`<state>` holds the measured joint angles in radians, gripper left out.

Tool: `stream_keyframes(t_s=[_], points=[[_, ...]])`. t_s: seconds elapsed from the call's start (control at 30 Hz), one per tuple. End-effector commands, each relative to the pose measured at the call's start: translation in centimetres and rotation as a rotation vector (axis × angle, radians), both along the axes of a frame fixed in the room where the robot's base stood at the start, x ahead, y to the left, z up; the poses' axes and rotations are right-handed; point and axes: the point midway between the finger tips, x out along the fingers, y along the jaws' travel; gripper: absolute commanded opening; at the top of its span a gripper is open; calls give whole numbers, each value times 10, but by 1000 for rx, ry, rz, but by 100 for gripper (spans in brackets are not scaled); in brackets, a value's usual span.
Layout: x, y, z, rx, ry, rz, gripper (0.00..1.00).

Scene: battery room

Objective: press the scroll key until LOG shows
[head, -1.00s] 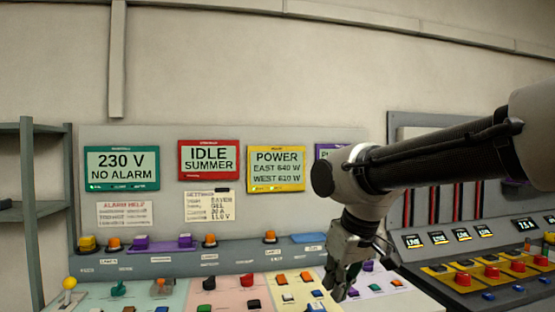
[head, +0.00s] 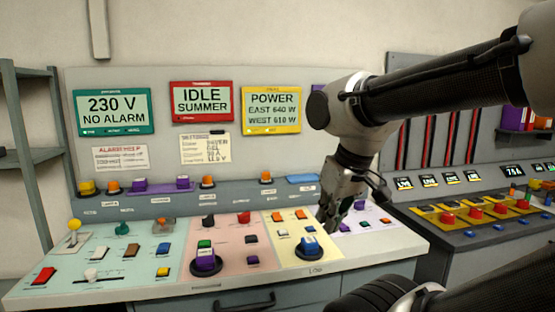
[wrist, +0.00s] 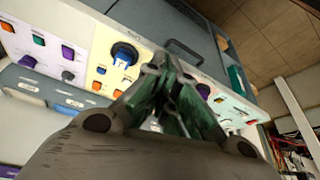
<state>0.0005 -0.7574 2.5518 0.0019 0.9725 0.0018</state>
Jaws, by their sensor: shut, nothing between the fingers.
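On the back panel, the green-framed screen (head: 115,111) reads 230 V, NO ALARM. The red-framed screen (head: 201,101) reads IDLE, SUMMER. The yellow-framed screen (head: 272,109) reads POWER, EAST 640 W, WEST 610 W. A purple-framed screen is mostly hidden behind my arm. No visible screen reads LOG. Key labels are too small to read, so I cannot tell which key is the scroll key. My gripper (head: 328,222) is shut and empty, pointing down over the border of the yellow and lilac desk sections. Its closed fingertips also show in the wrist view (wrist: 167,66).
A big blue knob (head: 309,247) stands on the yellow section, left of my gripper. A purple knob (head: 205,262) is on the pink section. A yellow-topped lever (head: 73,228) rises at far left. A second console (head: 470,215) with red buttons stands at right.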

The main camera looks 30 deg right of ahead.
Motion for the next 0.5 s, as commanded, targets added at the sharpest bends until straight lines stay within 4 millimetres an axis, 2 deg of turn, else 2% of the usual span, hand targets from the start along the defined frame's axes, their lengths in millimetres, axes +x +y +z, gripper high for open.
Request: stream_keyframes(t_s=[0.13, 0.27, 0.37, 0.5], points=[[-1, -6, -4, 0, 19, -28, 0], [2, -18, -20, 5, 104, -87, 0], [14, -26, -31, 45, 179, -158, 0], [45, -29, -50, 183, 245, -311, 0]])
